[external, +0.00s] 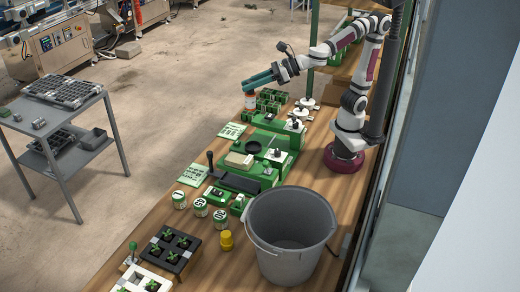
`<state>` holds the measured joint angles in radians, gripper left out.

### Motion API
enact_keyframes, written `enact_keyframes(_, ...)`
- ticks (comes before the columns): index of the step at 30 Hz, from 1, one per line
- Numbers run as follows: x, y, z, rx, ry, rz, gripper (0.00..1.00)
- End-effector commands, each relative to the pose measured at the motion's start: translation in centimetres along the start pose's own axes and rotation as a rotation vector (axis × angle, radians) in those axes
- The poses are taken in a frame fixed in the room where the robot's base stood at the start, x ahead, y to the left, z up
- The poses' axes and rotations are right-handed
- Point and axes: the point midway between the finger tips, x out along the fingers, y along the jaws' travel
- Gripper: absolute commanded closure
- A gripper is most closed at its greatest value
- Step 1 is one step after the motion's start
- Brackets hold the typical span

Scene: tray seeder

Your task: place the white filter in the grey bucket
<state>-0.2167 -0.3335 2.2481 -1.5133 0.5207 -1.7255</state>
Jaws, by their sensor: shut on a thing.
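My gripper (248,85), with teal fingers, is at the far end of the bench. It is shut on a small white cylinder with a red-orange band (250,101), which hangs upright below the fingertips. It is too small to tell surely whether this is the white filter. The grey bucket (285,265) stands upright at the near right of the bench, far from my gripper. Its open top shows, and its visible inside looks empty.
Green machines (240,160) fill the bench between my gripper and the bucket. Round labelled tins (200,207), a yellow cup (227,240) and a black seedling tray (172,248) stand left of the bucket. White discs (304,104) lie right of the held cylinder.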

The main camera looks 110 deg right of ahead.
Motion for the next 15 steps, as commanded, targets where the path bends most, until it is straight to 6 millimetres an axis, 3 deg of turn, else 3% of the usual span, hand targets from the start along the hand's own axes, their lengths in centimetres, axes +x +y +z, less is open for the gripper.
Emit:
enact_keyframes(3, 0.8, -2.4, -0.6, -0.024, 0.001, 0.04, 1.0)
enact_keyframes(7, 1.1, -4.1, -1.4, -0.055, 0.003, 0.112, 1.0)
enact_keyframes(12, 1.7, -4.7, -2.1, -0.094, 0.011, 0.218, 1.0)
enact_keyframes(15, 3.3, -3.8, -1.9, -0.127, 0.017, 0.312, 1.0)
